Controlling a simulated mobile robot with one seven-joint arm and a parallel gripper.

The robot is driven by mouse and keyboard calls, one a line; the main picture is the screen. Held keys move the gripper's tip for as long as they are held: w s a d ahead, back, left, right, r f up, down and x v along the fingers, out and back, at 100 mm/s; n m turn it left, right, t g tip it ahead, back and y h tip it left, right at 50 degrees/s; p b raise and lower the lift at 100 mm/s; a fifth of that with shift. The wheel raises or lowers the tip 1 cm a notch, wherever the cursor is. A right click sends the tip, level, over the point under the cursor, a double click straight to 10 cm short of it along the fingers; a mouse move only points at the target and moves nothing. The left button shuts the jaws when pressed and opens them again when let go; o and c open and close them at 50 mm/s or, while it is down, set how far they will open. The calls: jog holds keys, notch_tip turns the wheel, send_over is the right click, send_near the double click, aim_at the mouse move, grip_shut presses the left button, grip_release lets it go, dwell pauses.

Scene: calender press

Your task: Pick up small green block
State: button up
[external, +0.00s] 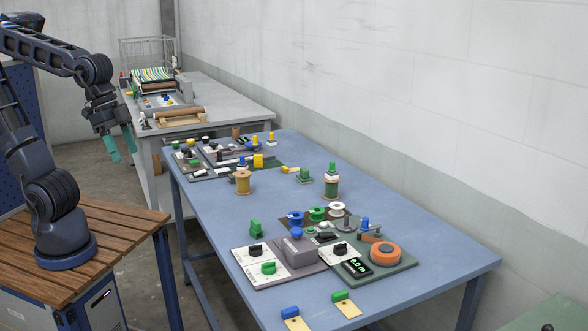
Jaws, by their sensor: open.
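Several small green pieces are on the blue table (420,250), and I cannot tell for certain which is the small green block. One green block-like piece (256,228) stands alone near the left edge, behind the white-and-grey panel. Another green piece (304,174) sits farther back, near the middle. A green piece (340,296) lies on a yellow tag at the near edge. My gripper (119,150) has teal fingers pointing down. It is open and empty, left of the blue table and well apart from all the green pieces.
A panel with knobs (250,282) and a grey-green board with an orange disc (385,253) fill the near part of the table. Spools (243,183) stand farther back. Another bench (215,98) stands behind. The right side of the blue table is clear.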

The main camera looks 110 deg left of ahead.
jog(key=w+a+f+n+g, duration=0.1)
jog(key=w+a+f+n, duration=0.2)
jog(key=w+a, duration=0.45)
jog(key=n+g, duration=0.3)
jog(key=n, duration=0.3)
send_over(256, 221)
jog(key=f, duration=1.9)
jog(key=shift+s+d, duration=0.2)
jog(key=shift+s, duration=0.15)
jog(key=shift+a+f, duration=0.15)
jog(key=shift+f, duration=0.1)
notch_tip(256, 221, down, 5)
jog(key=shift+w+a+f, duration=0.1)
jog(key=shift+w+f, duration=0.05)
jog(key=shift+f, duration=1.3)
jog(key=shift+w+f, duration=0.15)
jog(key=shift+f, duration=1.3)
jog(key=c, duration=1)
jog(key=shift+r, duration=0.1)
jog(key=shift+c, duration=0.2)
